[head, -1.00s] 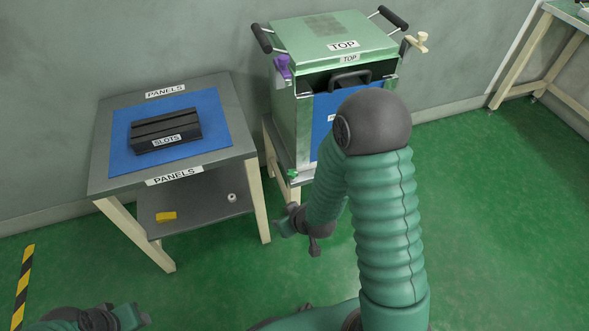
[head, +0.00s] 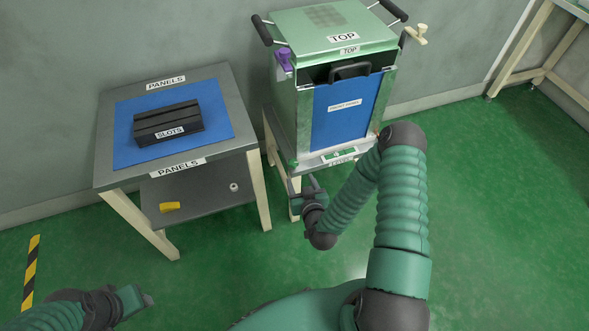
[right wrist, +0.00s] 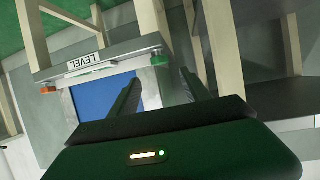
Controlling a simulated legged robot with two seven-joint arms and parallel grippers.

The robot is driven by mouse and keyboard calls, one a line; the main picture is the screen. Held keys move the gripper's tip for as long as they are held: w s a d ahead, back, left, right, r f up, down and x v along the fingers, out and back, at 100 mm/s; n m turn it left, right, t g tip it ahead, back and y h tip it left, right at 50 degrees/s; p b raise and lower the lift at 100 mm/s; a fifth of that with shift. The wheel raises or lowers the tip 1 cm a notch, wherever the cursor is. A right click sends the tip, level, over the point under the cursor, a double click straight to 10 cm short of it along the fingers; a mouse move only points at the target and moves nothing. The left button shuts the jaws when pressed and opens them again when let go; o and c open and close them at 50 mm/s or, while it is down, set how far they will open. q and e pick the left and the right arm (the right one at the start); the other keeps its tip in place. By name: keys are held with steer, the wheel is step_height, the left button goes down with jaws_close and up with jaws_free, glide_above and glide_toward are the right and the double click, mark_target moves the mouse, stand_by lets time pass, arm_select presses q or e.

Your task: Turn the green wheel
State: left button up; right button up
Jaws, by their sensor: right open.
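The green wheel is a small round knob (right wrist: 159,60) at one corner of the cabinet's base, by the LEVEL label (right wrist: 91,64), in the right wrist view. In the head view it is a tiny green spot (head: 293,165) at the base's front left corner. My right gripper (head: 302,183) is open and empty, just below that corner. In the right wrist view its two fingers (right wrist: 160,82) point toward the base, with the wheel beyond them, apparently not touched. My left gripper (head: 140,299) is at the bottom left, away from the cabinet; its jaws are unclear.
The green-topped cabinet (head: 284,97) has a blue front panel (head: 345,120) and a purple part (head: 284,59). An orange-red knob (right wrist: 47,88) sits at another base corner. A table (head: 110,180) with a black slotted block (head: 168,122) stands left. The floor in front is open.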

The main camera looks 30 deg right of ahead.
mark_target(294, 166)
steer(key=b+x, duration=0.3)
steer(key=x, duration=0.6)
steer(key=shift+d+f, duration=0.15)
steer(key=shift+f, duration=0.1)
steer(key=shift+w, duration=0.35)
jaws_close()
